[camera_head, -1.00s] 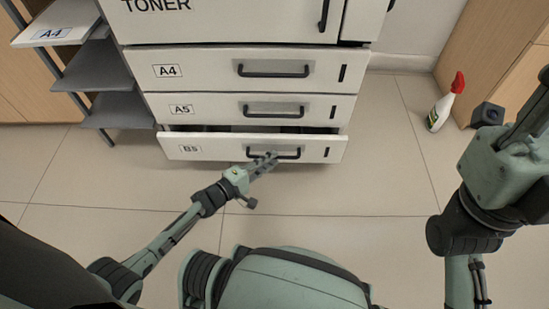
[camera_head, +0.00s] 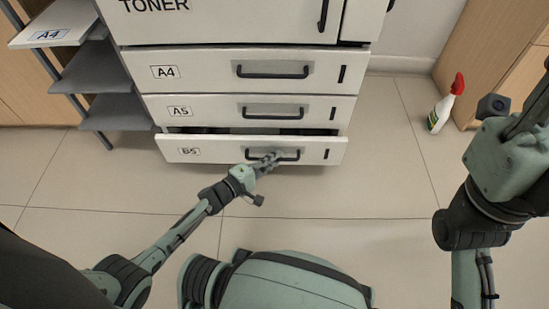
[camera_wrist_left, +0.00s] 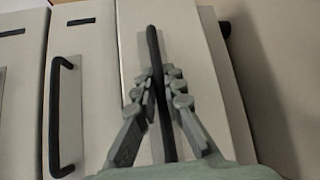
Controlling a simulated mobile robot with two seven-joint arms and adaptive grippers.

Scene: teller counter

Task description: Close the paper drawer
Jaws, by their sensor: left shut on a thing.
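The paper drawer marked B5 (camera_head: 215,148) is the lowest in the white cabinet and stands slightly open. A dark gap shows above its front. Its black bar handle (camera_head: 291,155) is also in the left wrist view (camera_wrist_left: 152,42). My left gripper (camera_head: 268,158) is shut on this handle, with one finger on each side of the bar in the left wrist view (camera_wrist_left: 163,84). My right arm is at the right edge of the head view, away from the drawer; its gripper (camera_head: 538,105) is only partly visible and its fingertips are unclear.
Above are the A5 drawer (camera_head: 220,108), the A4 drawer (camera_head: 210,72) and a toner compartment (camera_head: 230,22), all shut. Grey side shelves (camera_head: 118,110) stand at the left. A spray bottle (camera_head: 440,112) stands on the floor at the right. The floor before the drawer is clear.

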